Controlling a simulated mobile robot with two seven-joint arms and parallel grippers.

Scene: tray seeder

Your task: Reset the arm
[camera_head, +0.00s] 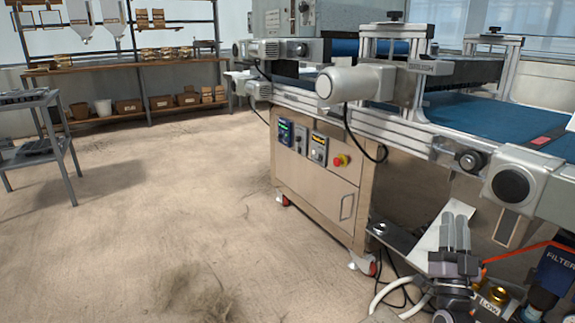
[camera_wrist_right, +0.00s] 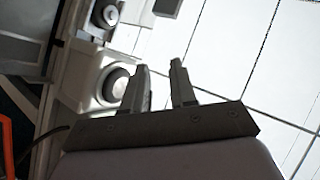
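My right gripper (camera_head: 455,218) is at the lower right of the head view, pointing up, in front of the machine's lower side. In the right wrist view its two grey fingers (camera_wrist_right: 160,66) stand apart with a clear gap and nothing between them. The gripper is open and empty. My left gripper is in neither view.
The tray seeder (camera_head: 318,193) with its blue belt (camera_head: 480,118) fills the right side, close to my right arm. A grey rack (camera_head: 62,150) stands at the left, and wooden shelves (camera_head: 140,64) stand at the back. The floor (camera_head: 150,220) between is mostly clear.

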